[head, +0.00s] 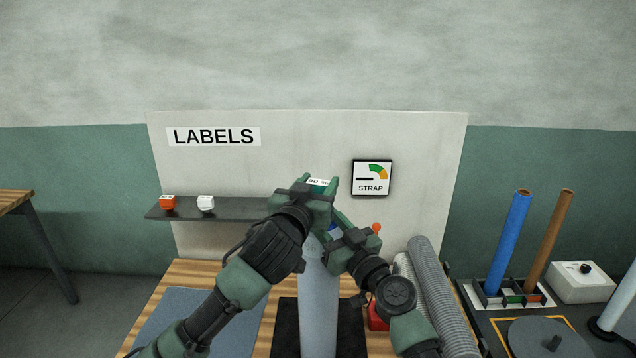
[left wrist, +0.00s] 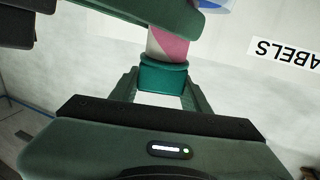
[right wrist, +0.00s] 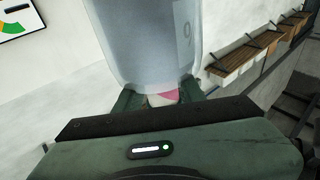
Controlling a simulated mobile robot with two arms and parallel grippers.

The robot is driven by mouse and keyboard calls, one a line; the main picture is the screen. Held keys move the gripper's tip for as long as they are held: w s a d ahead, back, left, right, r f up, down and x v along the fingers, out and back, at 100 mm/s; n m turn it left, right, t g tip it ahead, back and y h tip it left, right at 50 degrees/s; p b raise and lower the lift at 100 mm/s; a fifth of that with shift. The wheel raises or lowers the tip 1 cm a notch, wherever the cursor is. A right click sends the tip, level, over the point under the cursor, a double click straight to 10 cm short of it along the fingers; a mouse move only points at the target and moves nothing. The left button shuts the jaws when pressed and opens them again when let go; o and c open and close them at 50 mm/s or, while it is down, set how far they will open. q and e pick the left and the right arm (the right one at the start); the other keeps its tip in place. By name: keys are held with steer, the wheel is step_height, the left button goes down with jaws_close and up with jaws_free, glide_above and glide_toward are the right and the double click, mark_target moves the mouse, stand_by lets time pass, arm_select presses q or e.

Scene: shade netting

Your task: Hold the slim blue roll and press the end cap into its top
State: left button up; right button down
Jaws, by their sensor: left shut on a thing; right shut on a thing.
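A pale blue-grey roll (head: 318,312) stands upright on a dark mat; it fills the top of the right wrist view (right wrist: 148,40). Its pink-and-white core end (left wrist: 168,42) sticks out at the top. My right gripper (head: 338,243) is shut on this core end (right wrist: 163,97). My left gripper (head: 318,188) is above it, shut on the teal end cap (left wrist: 162,78), which has a white printed top (head: 318,182). In the left wrist view the cap meets the core end, in line with it. I cannot tell how deep it sits. The grippers hide the joint in the head view.
Orange (head: 167,202) and white (head: 206,203) caps sit on a dark shelf (head: 240,209). A STRAP gauge (head: 372,178) hangs on the backboard. Grey rolls (head: 437,290) lie right of my right arm. A rack holds a bright blue tube (head: 509,242) and a brown tube (head: 559,232).

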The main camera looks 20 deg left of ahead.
arm_select(q)
steer(key=o, duration=1.1)
steer(key=shift+f, duration=0.3)
arm_select(e)
steer(key=shift+r, duration=0.1)
arm_select(q)
steer(key=o, duration=0.3)
steer(key=shift+w+r, duration=0.1)
arm_select(e)
steer(key=shift+w, duration=0.1)
arm_select(q)
steer(key=s, duration=1.2)
arm_select(e)
steer(key=c, duration=0.8)
jaws_free()
steer(key=shift+d, duration=0.1)
